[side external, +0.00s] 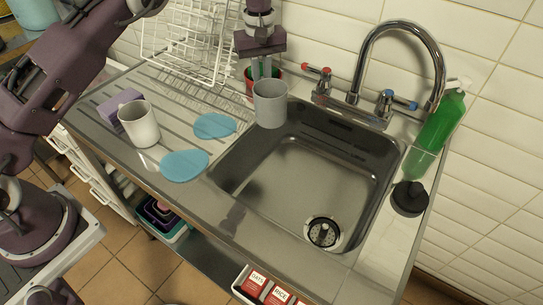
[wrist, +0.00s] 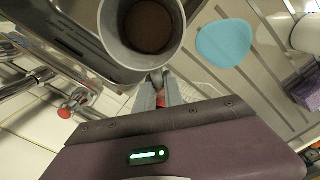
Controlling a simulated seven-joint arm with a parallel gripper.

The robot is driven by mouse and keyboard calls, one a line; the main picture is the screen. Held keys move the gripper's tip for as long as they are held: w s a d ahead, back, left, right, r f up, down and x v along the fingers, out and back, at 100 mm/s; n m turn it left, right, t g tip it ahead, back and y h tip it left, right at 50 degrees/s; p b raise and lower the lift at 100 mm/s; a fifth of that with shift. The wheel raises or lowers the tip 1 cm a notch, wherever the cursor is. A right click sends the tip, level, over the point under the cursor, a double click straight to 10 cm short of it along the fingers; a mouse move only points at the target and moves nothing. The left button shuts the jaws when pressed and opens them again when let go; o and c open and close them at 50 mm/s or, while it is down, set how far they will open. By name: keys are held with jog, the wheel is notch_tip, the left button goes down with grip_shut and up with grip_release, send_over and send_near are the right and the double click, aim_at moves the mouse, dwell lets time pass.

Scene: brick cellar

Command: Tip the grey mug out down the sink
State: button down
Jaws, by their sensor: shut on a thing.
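The grey mug (side external: 270,104) is upright, held above the back left corner of the sink (side external: 300,165). In the wrist view the mug (wrist: 106,30) is seen from above with brown contents (wrist: 148,26) inside. My gripper (wrist: 160,80) is shut on the near side of its wall. In the side view my gripper comes from behind the mug, and its fingertips are mostly hidden there. The sink basin looks empty, with a round drain (side external: 322,232) at its front right.
A tap (side external: 440,65) with red and blue handles stands behind the sink. A green bottle (side external: 437,130) and a dark round object (side external: 409,198) are at right. A white mug (side external: 139,124), purple sponge (side external: 112,110), two blue discs (side external: 184,165) and a wire rack (side external: 190,45) are at left.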

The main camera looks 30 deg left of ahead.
jog(key=s+d+f+m, duration=0.2)
jog(key=d, duration=0.6)
jog(key=s+d+f+m, duration=0.2)
jog(key=d+m, duration=0.1)
jog(key=d, duration=0.5)
jog(key=s+d+f+m, duration=0.1)
jog(key=s+d+m, duration=0.1)
jog(key=d, duration=0.7)
jog(key=shift+f+m, duration=0.4)
jog(key=shift+m, duration=0.3)
jog(key=s+a+r+t+h, duration=0.1)
jog(key=a+r+h, duration=0.2)
jog(key=a+h, duration=0.3)
jog(key=shift+a+r+h, duration=0.15)
jog(key=shift+a+h, duration=0.05)
jog(key=shift+h, duration=1)
jog(key=shift+s+a+r+t+h, duration=0.1)
jog(key=shift+a+t+h, duration=0.05)
jog(key=shift+t+h, duration=0.15)
jog(key=shift+s+a+r+t+h, duration=0.15)
jog(key=shift+r+h, duration=0.15)
jog(key=shift+h, duration=0.5)
jog(key=shift+w+a+r+t+h, duration=0.15)
jog(key=shift+r+h, duration=0.15)
jog(key=shift+h, duration=0.5)
jog(key=shift+s+a+r+t+h, duration=0.15)
jog(key=shift+r+h, duration=0.15)
jog(key=shift+h, duration=0.5)
